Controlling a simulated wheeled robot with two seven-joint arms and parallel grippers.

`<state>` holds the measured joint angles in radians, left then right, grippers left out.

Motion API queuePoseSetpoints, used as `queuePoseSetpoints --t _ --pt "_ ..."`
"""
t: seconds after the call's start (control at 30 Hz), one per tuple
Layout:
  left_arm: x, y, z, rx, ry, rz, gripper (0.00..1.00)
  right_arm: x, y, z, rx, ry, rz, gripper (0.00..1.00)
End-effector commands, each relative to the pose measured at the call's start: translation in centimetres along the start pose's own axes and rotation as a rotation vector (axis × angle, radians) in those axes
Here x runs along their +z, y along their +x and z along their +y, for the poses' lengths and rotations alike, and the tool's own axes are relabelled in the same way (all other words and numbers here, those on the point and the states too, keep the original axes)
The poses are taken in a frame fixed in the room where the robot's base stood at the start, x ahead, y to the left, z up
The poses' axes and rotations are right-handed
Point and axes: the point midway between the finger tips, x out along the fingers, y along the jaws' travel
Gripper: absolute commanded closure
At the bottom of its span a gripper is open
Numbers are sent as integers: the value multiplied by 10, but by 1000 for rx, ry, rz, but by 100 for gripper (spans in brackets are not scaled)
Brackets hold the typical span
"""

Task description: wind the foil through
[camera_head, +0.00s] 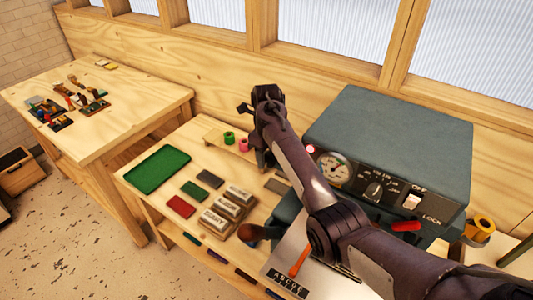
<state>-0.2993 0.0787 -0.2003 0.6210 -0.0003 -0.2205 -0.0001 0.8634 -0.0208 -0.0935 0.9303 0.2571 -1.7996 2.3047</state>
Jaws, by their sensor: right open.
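A grey stamping machine (400,140) with a round dial and switches stands on the bench at the right. A gold-orange foil roll (483,224) is at the machine's right side. A green roll (229,138) and a pink roll (243,145) stand on a small wooden rack (213,135) left of the machine. My right arm reaches across the machine's front from the lower right. My right gripper (256,106) is open, raised near the machine's left side above the rack area. My arm hides part of the machine's front and bed. I see no threaded foil. My left gripper is out of view.
A green tray (157,170), coloured blocks (180,207) and a wooden holder with labelled white boxes (228,207) lie on the bench. An orange-handled tool (299,262) lies near the machine's front. A second table (130,95) with small tools stands at the left.

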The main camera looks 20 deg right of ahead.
Motion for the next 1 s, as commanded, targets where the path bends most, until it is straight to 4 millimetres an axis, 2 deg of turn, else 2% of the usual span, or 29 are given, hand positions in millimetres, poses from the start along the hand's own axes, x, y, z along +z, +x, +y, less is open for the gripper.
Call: queuePoseSetpoints --t 0.07,0.4,0.57,1.0 --pt "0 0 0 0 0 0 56 0 0 0 0 0 0 56" --pt "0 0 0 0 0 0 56 0 0 0 0 0 0 100" --pt "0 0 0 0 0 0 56 0 1 1 2 0 -24 100" --pt "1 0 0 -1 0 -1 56 -5 -2 2 3 -2 -353 100"
